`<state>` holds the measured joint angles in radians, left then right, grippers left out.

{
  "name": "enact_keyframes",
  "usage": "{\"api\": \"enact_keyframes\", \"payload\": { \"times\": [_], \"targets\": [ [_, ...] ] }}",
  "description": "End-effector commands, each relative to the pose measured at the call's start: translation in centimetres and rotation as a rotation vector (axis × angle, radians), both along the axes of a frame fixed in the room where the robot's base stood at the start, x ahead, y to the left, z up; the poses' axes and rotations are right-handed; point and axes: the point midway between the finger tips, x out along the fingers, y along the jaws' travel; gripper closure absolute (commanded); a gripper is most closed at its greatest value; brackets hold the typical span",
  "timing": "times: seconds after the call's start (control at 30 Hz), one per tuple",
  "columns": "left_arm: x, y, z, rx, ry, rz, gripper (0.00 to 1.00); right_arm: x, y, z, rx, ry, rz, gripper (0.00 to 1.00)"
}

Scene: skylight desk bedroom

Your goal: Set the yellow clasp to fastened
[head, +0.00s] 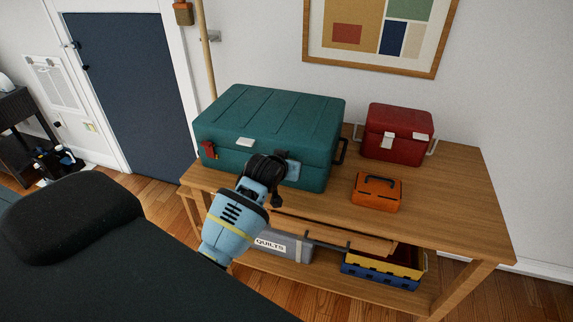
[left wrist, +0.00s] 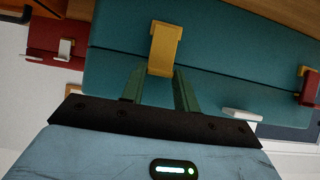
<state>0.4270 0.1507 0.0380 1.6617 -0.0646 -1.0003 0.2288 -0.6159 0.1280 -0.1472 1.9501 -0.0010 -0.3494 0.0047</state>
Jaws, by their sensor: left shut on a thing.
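The large teal case (head: 262,125) stands on the wooden table. In the left wrist view, which is turned over, its teal front (left wrist: 225,45) fills the upper part. The yellow clasp (left wrist: 165,45) lies along that front, with one end near the lid seam. My left gripper (left wrist: 160,85) is shut on that end, one finger on each side. In the head view my left gripper (head: 278,166) is at the case front and hides the yellow clasp. My right gripper is not in view.
The case also has a white clasp (head: 245,142) and a red clasp (head: 208,149). A red case (head: 395,135) and an orange box (head: 376,192) stand to the right on the table (head: 450,200). A grey bin (head: 290,246) and a yellow crate (head: 395,264) sit below.

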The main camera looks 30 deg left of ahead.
Motion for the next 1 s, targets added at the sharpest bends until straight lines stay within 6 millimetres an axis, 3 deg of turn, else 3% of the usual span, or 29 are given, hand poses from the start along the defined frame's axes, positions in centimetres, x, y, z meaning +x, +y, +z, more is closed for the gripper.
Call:
{"api": "enact_keyframes", "payload": {
  "times": [0.2,0.23,0.37,0.77,1.0],
  "targets": [
    [0.0,0.0,0.0,0.000,0.000,0.000,0.92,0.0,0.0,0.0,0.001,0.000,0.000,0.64],
    [0.0,0.0,0.0,0.000,0.000,0.000,0.66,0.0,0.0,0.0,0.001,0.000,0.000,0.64],
    [0.0,0.0,0.0,0.000,0.000,0.000,0.49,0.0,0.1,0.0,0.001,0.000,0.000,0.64],
    [-0.3,-0.1,0.2,0.000,0.000,0.000,0.47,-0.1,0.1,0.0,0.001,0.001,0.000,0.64],
    [-2.4,-0.6,1.5,0.000,-0.001,-0.001,0.47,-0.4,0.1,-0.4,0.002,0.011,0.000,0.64]
  ]
}}
